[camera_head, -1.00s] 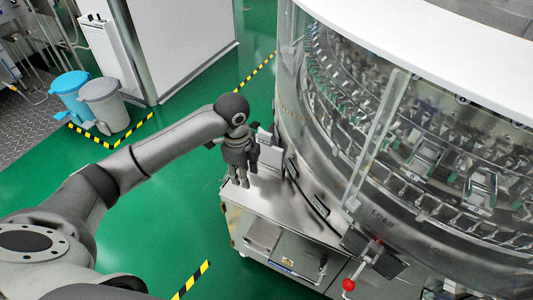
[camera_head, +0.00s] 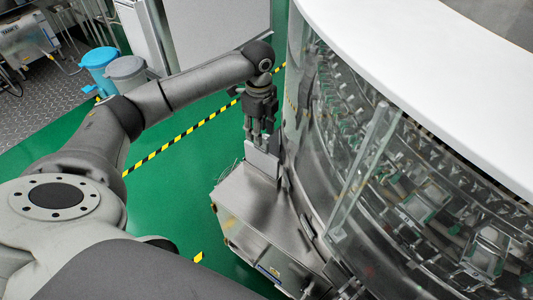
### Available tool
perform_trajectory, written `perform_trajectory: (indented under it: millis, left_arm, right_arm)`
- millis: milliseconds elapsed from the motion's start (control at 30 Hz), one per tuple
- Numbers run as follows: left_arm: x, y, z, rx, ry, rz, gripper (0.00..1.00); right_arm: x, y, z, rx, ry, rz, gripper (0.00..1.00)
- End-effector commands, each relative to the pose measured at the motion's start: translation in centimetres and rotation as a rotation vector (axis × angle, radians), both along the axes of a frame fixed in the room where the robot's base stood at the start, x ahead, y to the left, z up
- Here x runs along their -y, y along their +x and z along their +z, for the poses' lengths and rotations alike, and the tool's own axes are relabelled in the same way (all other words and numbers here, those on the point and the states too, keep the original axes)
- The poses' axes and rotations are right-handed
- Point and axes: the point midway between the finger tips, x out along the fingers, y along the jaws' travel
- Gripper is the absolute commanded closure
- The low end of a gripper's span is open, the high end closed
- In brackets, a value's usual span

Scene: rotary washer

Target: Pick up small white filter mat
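My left gripper (camera_head: 259,142) points down over the far end of the metal ledge beside the round machine. Its fingertips are in front of or close to a small pale upright plate (camera_head: 262,160). I cannot tell whether they touch it, or whether the fingers are open or shut. I cannot clearly make out a small white filter mat; the pale plate may or may not be it. My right gripper is not in view.
The round glass-walled washer (camera_head: 350,160) with a white top rim (camera_head: 440,75) fills the right side. Its metal ledge (camera_head: 252,205) is mostly bare. Blue (camera_head: 98,62) and grey (camera_head: 127,70) bins stand at the back left. Green floor lies left of the ledge.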

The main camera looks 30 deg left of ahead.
Motion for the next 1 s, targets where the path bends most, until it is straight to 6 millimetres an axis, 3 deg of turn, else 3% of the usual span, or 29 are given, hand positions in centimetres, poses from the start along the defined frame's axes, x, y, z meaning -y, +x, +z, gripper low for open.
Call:
perform_trajectory:
  millis: [100,233,600,900,1000]
  left_arm:
    - [0.0,0.0,-1.7,-0.001,0.000,0.001,0.62]
    - [0.1,0.0,-2.6,0.001,0.000,0.000,0.62]
    - [0.5,-0.1,-7.3,0.000,0.001,0.001,0.62]
    - [0.5,-0.1,-7.7,0.002,0.000,0.000,0.62]
    - [0.5,-0.1,-7.7,0.002,0.001,0.000,0.75]
  right_arm:
    - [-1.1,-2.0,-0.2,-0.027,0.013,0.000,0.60]
    - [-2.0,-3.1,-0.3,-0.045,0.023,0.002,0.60]
    - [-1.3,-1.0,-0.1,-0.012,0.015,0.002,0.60]
    - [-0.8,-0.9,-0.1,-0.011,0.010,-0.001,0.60]
    - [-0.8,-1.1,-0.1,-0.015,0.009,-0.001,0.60]
